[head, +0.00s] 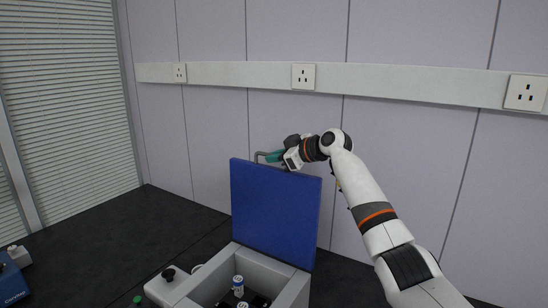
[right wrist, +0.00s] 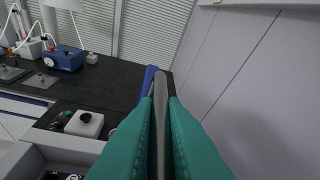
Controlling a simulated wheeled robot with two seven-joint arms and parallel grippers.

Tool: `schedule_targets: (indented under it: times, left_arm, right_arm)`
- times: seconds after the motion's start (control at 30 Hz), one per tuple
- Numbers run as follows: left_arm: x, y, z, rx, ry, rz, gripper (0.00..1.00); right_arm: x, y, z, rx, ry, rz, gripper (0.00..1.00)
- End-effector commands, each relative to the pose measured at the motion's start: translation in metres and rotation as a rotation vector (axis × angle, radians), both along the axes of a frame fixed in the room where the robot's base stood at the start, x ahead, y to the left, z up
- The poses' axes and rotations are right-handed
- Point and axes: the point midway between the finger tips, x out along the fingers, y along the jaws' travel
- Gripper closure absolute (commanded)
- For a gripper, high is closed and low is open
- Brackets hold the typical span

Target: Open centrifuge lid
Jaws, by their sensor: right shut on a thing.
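The centrifuge (head: 278,278) is a light grey box at the bottom centre of the head view. Its blue lid (head: 275,215) stands raised, roughly upright, at the back of the box, so the inside is exposed. My right gripper (head: 271,156) is at the lid's top edge, its teal fingers shut on the grey lid handle (head: 258,156). In the right wrist view the teal fingers close on the grey handle (right wrist: 160,95), with the blue lid edge (right wrist: 149,80) just beyond. My left gripper is in neither view.
White-capped tubes (head: 239,284) stand inside the centrifuge. A white device with a black knob (head: 168,274) is left of it. A blue device (head: 10,282) stands at the far left. The wall with sockets (head: 303,77) is close behind the lid.

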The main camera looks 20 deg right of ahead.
Motion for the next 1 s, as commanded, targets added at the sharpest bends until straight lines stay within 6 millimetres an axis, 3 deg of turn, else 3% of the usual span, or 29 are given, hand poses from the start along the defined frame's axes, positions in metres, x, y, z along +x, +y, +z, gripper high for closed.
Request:
schedule_targets:
  times: [0.1,0.13,0.27,0.67,1.0]
  left_arm:
    - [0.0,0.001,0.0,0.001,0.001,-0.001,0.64]
    - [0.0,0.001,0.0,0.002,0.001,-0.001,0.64]
    - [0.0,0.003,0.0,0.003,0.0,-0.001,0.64]
    - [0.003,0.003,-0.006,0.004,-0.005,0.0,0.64]
    - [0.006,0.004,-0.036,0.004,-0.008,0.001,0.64]
  right_arm:
    - [0.0,0.0,-0.004,-0.005,0.009,0.002,1.0]
    - [0.0,0.001,-0.004,-0.005,0.009,0.002,0.86]
    - [0.0,0.0,-0.003,-0.004,0.007,0.002,0.68]
    - [-0.007,-0.005,0.001,-0.002,0.0,0.0,0.68]
    - [-0.062,-0.039,0.023,-0.004,0.0,-0.001,0.68]
